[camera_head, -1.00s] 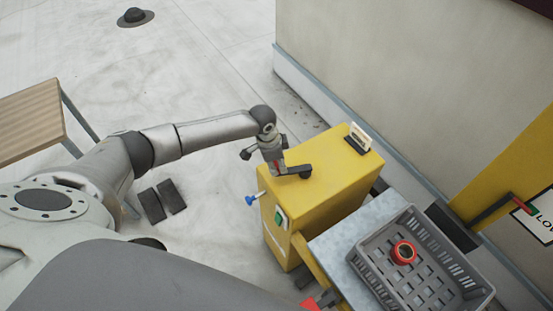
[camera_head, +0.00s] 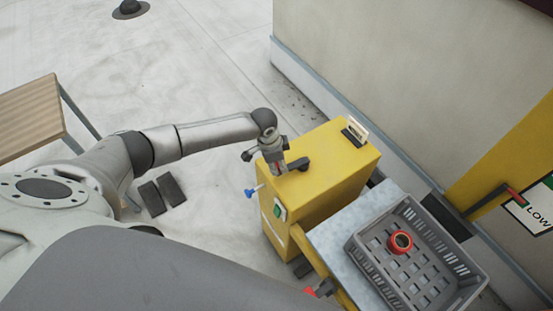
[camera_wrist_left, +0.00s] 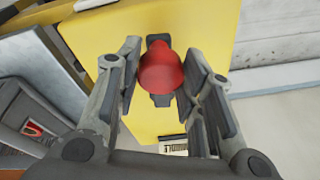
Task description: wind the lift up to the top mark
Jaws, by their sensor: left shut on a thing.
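The yellow lift housing (camera_head: 340,170) stands in the middle of the head view. A short black crank (camera_head: 301,164) lies on its top. My left gripper (camera_head: 278,164) is at the crank's outer end, shut on its red knob (camera_wrist_left: 161,72), which shows between the fingers in the left wrist view. The grey lift platform (camera_head: 329,238) carries a grey crate (camera_head: 376,271) with a red ring-shaped part (camera_head: 400,242). A red pointer (camera_head: 514,195) lies beside the LOW label (camera_head: 538,214).
A blue-tipped pin (camera_head: 250,193) and a green switch (camera_head: 279,211) are on the housing's side. A wall (camera_head: 400,90) stands behind the lift. A wooden table (camera_head: 28,112) is at left, with dark blocks (camera_head: 160,192) on the floor. A black domed object lies far back.

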